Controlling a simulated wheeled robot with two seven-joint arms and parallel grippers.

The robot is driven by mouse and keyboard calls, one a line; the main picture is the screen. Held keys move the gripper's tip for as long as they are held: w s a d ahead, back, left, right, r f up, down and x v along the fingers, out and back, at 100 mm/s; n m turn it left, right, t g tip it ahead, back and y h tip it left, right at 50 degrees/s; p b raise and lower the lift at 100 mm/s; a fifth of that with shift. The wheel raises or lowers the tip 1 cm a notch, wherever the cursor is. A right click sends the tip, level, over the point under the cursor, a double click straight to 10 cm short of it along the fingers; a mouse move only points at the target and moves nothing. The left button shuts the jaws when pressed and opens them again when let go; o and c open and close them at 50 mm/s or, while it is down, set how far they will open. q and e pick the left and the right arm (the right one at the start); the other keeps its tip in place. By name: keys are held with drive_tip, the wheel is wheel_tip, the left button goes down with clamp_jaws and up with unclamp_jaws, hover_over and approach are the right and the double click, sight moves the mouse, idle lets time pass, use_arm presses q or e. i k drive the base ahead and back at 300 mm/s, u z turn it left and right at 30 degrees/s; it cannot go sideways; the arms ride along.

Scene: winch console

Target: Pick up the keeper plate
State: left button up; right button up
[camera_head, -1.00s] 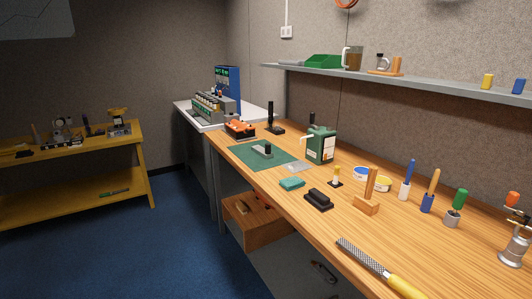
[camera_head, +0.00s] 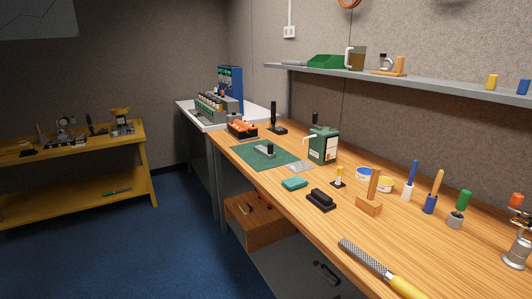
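Neither of my grippers shows in the head view. I cannot tell for sure which thing is the keeper plate. A small flat pale grey plate (camera_head: 302,167) lies on the wooden bench by the right edge of the green mat (camera_head: 250,160). A small grey block with a dark upright part (camera_head: 268,152) sits on the mat. Both are too small to make out in detail.
The wooden bench (camera_head: 345,228) runs along the right wall. A yellow bench (camera_head: 75,187) stands left. Blue floor between is clear.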

sight(268, 152)
drive_tip(key=u, duration=1.6)
drive_tip(key=i, duration=2.05)
drive_tip(key=z, duration=3.1)
